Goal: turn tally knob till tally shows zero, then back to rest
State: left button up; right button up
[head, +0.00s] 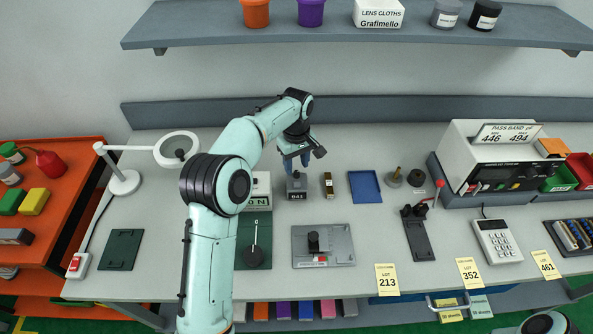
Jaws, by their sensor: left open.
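The tally (297,190) is a small dark grey box on the bench, left of the middle. Its white display shows small digits that look like 041, too small to read surely. My left gripper (296,163) points down at the back of the tally's top, with its blue fingers apart. The knob is mostly hidden by or between the fingers, and I cannot tell whether they touch it. My left arm crosses the picture from the bottom. My right gripper is not in view.
A small black and tan block (328,185) stands close right of the tally, with a blue tray (364,187) beyond it. A grey fixture plate (323,246) lies in front. A white box (259,190), partly behind my arm, stands left. A magnifier lamp (176,149) is further left.

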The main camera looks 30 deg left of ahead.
aim_at(297, 172)
pick_arm(q)
jog(key=shift+w+f, duration=0.1)
jog(key=shift+f, duration=1.45)
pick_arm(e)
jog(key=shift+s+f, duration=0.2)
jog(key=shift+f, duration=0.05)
pick_arm(q)
grip_shut()
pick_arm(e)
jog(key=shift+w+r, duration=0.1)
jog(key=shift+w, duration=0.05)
